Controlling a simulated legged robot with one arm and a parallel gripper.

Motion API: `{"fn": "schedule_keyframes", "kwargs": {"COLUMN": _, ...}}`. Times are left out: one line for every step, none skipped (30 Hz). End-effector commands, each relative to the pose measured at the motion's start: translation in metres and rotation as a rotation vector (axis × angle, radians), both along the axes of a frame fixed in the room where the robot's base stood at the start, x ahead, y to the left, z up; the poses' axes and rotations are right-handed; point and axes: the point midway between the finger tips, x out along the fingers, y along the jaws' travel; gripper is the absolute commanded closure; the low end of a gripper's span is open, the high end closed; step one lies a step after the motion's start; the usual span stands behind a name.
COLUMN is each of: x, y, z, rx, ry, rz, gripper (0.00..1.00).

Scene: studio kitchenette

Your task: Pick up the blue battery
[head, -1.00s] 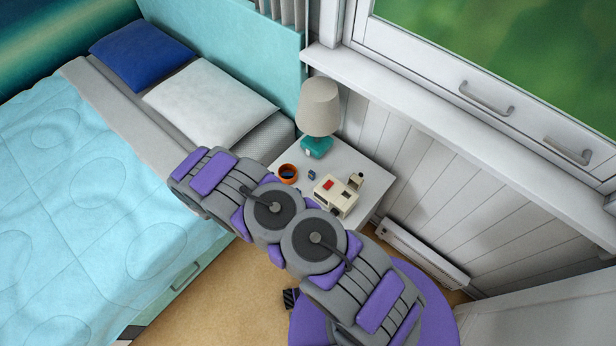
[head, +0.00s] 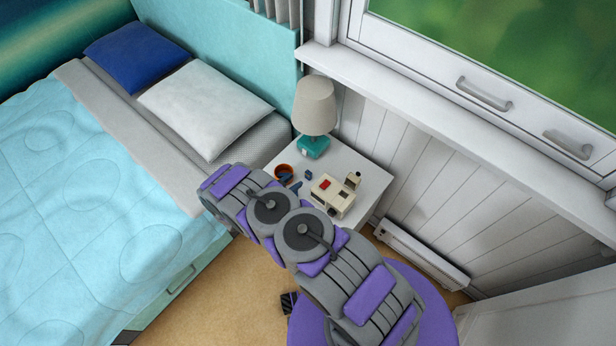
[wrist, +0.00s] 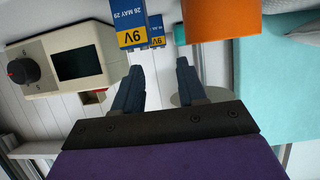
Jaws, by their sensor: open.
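The blue battery (head: 309,175) stands on the white nightstand (head: 345,160), between the orange bowl and the cream device. In the wrist view, the battery (wrist: 132,18) shows blue with a yellow 9V band at the top of the picture. A narrower blue and yellow 9V part shows beside it; I cannot tell whether it is another face or a second battery. My gripper (wrist: 158,68) is open and empty, its dark blue fingers apart and pointing toward the battery. In the head view, my gripper (head: 292,183) is by the bowl, just left of the battery.
The orange bowl (head: 284,170) is left of the battery; it also shows in the wrist view (wrist: 219,22). The cream device (head: 334,196) with a dial and dark screen is close on the right. A teal-based lamp (head: 314,108) stands behind. The bed (head: 90,190) is at left.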

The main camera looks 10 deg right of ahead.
Motion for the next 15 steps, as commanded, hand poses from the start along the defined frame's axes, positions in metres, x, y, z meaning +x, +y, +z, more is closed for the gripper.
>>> {"fn": "schedule_keyframes", "kwargs": {"x": 0.004, "y": -0.006, "z": -0.004, "rx": 0.001, "ry": -0.001, "rz": -0.003, "gripper": 0.59}}
{"fn": "schedule_keyframes", "kwargs": {"x": 0.005, "y": -0.008, "z": -0.005, "rx": 0.001, "ry": -0.001, "rz": -0.003, "gripper": 0.59}}
{"fn": "schedule_keyframes", "kwargs": {"x": 0.007, "y": -0.01, "z": -0.006, "rx": 0.001, "ry": -0.001, "rz": 0.0, "gripper": 0.59}}
{"fn": "schedule_keyframes", "kwargs": {"x": 0.009, "y": -0.011, "z": -0.007, "rx": 0.0, "ry": -0.001, "rz": 0.0, "gripper": 0.59}}
{"fn": "schedule_keyframes", "kwargs": {"x": 0.009, "y": -0.012, "z": -0.007, "rx": 0.0, "ry": -0.001, "rz": 0.0, "gripper": 0.59}}
{"fn": "schedule_keyframes", "kwargs": {"x": 0.01, "y": -0.014, "z": -0.008, "rx": -0.001, "ry": -0.001, "rz": 0.0, "gripper": 0.59}}
{"fn": "schedule_keyframes", "kwargs": {"x": 0.011, "y": -0.015, "z": -0.008, "rx": -0.001, "ry": -0.001, "rz": 0.0, "gripper": 0.59}}
{"fn": "schedule_keyframes", "kwargs": {"x": 0.011, "y": -0.016, "z": -0.009, "rx": -0.001, "ry": -0.001, "rz": 0.0, "gripper": 0.59}}
{"fn": "schedule_keyframes", "kwargs": {"x": 0.013, "y": -0.019, "z": -0.011, "rx": -0.001, "ry": -0.001, "rz": -0.001, "gripper": 0.59}}
{"fn": "schedule_keyframes", "kwargs": {"x": 0.014, "y": -0.021, "z": -0.013, "rx": -0.001, "ry": -0.001, "rz": -0.001, "gripper": 0.59}}
{"fn": "schedule_keyframes", "kwargs": {"x": 0.016, "y": -0.025, "z": -0.016, "rx": -0.001, "ry": -0.001, "rz": -0.002, "gripper": 0.59}}
{"fn": "schedule_keyframes", "kwargs": {"x": 0.019, "y": -0.029, "z": -0.019, "rx": -0.001, "ry": 0.0, "rz": -0.003, "gripper": 0.59}}
{"fn": "schedule_keyframes", "kwargs": {"x": 0.021, "y": -0.033, "z": -0.022, "rx": -0.001, "ry": -0.001, "rz": -0.002, "gripper": 0.59}}
{"fn": "schedule_keyframes", "kwargs": {"x": 0.023, "y": -0.037, "z": -0.024, "rx": -0.001, "ry": 0.0, "rz": -0.003, "gripper": 0.59}}
{"fn": "schedule_keyframes", "kwargs": {"x": 0.025, "y": -0.041, "z": -0.027, "rx": -0.001, "ry": 0.0, "rz": -0.004, "gripper": 0.59}}
